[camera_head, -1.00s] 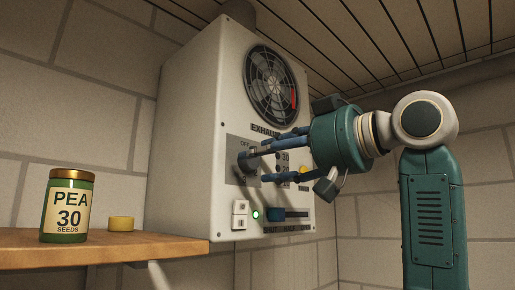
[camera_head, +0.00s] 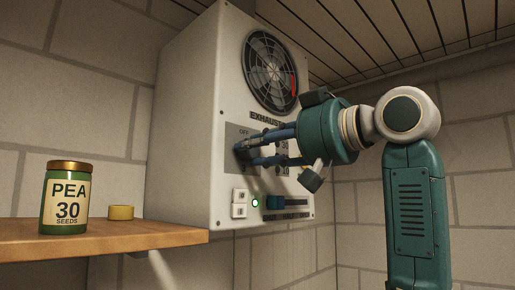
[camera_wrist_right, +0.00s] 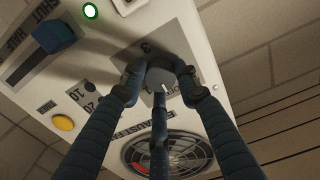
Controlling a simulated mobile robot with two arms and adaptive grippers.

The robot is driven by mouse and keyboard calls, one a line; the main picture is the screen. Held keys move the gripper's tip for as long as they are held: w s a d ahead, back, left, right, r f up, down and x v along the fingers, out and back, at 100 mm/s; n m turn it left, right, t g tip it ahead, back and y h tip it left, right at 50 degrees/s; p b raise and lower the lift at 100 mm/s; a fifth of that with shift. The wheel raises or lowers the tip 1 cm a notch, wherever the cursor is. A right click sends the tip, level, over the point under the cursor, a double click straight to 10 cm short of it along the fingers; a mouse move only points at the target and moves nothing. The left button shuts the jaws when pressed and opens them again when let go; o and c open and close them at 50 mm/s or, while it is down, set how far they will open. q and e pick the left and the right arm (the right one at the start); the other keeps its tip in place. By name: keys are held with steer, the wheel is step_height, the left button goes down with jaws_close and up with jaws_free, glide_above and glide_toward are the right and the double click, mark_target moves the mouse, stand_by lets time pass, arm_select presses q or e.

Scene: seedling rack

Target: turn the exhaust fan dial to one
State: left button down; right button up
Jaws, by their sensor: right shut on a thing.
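The exhaust fan dial (camera_wrist_right: 161,75) is a dark grey round knob on a grey plate of the white fan box (camera_head: 190,130). A 3 shows on the plate, with what look like a 1 and OFF partly behind my fingers. A pale pointer mark shows on the knob's side towards OFF and the 1; I cannot tell exactly which it meets. My right gripper (camera_head: 242,150) is shut on the dial, its blue fingers around the knob, also in the right wrist view (camera_wrist_right: 168,85). In the head view the fingers mostly hide the dial. My left gripper is not in view.
The fan grille (camera_head: 270,72) is above the dial. A yellow button (camera_wrist_right: 63,123) sits beside the numbers. A pea seed jar (camera_head: 66,200) and yellow lid (camera_head: 121,212) stand on the wooden shelf (camera_head: 150,234).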

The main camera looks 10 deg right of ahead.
steer(key=shift+f+m+b, duration=0.15)
steer(key=shift+m+b, duration=0.2)
steer(key=shift+m, duration=0.25)
steer(key=shift+m+b, duration=0.55)
steer(key=shift+m, duration=0.65)
steer(key=m+b, duration=0.1)
steer(key=m, duration=0.3)
steer(key=shift+b, duration=0.4)
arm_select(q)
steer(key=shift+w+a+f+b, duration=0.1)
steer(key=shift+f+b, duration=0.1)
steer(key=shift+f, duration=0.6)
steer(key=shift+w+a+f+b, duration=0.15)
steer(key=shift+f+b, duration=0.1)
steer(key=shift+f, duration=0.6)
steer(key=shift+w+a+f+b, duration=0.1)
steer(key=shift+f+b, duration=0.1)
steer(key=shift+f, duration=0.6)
arm_select(e)
steer(key=shift+m, duration=2.2)
steer(key=o, duration=1.2)
steer(key=shift+c, duration=0.2)
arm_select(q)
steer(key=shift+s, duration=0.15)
arm_select(e)
steer(key=shift+s+d, duration=0.1)
steer(key=shift+s, duration=0.05)
